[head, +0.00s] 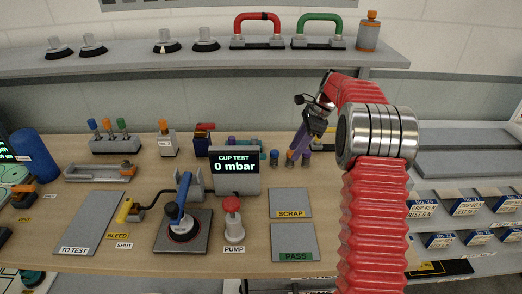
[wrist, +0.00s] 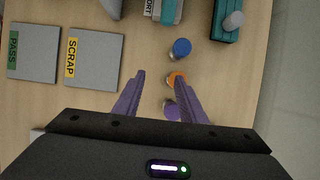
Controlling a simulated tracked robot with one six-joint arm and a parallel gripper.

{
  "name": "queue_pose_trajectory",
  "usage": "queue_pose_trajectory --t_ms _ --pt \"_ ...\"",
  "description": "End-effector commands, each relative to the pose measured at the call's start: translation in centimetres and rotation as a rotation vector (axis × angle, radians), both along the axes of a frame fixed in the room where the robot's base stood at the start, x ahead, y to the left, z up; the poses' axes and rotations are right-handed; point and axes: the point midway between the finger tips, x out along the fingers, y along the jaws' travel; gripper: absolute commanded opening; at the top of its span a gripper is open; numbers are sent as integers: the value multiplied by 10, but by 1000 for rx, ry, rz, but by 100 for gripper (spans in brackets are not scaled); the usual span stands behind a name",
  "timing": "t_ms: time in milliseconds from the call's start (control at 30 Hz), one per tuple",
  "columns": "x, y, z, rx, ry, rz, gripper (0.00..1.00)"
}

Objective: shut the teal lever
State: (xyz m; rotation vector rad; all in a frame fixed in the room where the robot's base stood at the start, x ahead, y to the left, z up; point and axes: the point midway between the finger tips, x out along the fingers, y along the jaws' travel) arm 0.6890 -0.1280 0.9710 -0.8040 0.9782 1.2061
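I cannot make out a lever that is clearly teal. A yellow-handled lever (head: 125,210) stands on the bench at the left, beside the BLEED label (head: 117,236) and the SHUT label (head: 124,245). A dark hose runs from its valve toward a blue-handled suction cup (head: 181,215) on a dark plate. My gripper (head: 297,146) is far to the right of the lever, over the bench's right part. In the wrist view my gripper (wrist: 160,77) has its purple fingers apart, with nothing held between them. An orange-topped bottle (wrist: 175,80) is close to the right finger.
The CUP TEST display (head: 235,165) reads 0 mbar. A red-knobbed pump (head: 233,220) stands in front of it. SCRAP (head: 290,199) and PASS (head: 293,240) plates lie at the right, a TO TEST plate (head: 88,225) at the left. A shelf (head: 120,66) spans the back.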

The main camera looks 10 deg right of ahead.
Motion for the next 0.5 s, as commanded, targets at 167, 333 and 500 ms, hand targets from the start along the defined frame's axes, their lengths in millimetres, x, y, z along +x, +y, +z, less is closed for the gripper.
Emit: queue_pose_trajectory --t_ms 167,333,500 --pt "0 1 0 0 0 -2 38" --pt "3 15 0 -1 -2 -1 38" --pt "7 39 1 0 -1 1 38"
